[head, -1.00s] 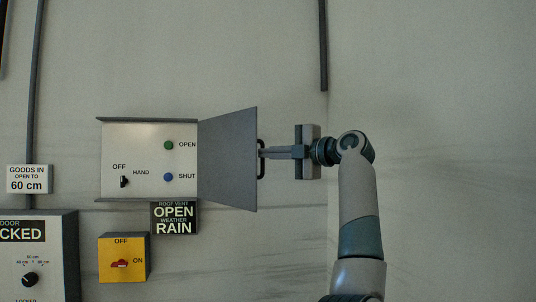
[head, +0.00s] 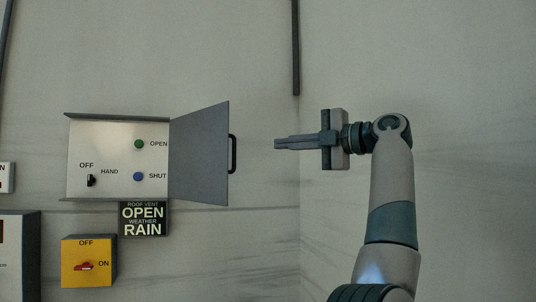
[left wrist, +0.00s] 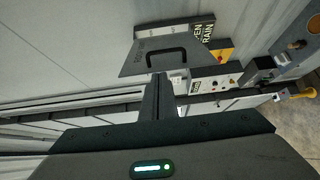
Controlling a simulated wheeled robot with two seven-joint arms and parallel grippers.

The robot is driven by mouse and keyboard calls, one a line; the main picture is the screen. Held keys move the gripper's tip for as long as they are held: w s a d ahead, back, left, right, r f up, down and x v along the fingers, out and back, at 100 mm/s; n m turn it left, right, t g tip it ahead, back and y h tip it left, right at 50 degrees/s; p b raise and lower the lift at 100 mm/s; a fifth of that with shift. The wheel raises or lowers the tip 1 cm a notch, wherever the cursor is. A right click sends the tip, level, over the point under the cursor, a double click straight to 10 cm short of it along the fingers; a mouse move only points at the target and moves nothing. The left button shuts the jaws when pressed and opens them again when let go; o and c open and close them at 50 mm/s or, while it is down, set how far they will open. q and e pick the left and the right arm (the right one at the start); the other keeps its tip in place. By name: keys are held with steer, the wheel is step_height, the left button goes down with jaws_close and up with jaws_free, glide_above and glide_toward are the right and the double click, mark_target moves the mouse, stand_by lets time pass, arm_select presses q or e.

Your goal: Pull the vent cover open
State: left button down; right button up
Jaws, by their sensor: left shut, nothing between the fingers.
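The vent cover (head: 199,155) is a grey hinged flap swung open to the right of the vent control box. Its black handle (head: 232,154) is on the free edge. The cover also shows in the left wrist view (left wrist: 140,63), with its handle (left wrist: 166,56) facing the camera. The open box shows its pale panel (head: 110,185) with a green OPEN button, a blue SHUT button and an OFF/HAND switch. My left gripper (head: 276,144) is shut and empty, pointing left, with a clear gap between its fingertips and the handle. My right gripper is not in view.
A sign (head: 143,219) reading OPEN and RAIN hangs under the box. A yellow box (head: 88,262) with a red OFF/ON switch is below left. A grey control box (head: 20,265) is at the left edge.

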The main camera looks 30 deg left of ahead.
arm_select(q)
steer(key=shift+d, duration=1.6)
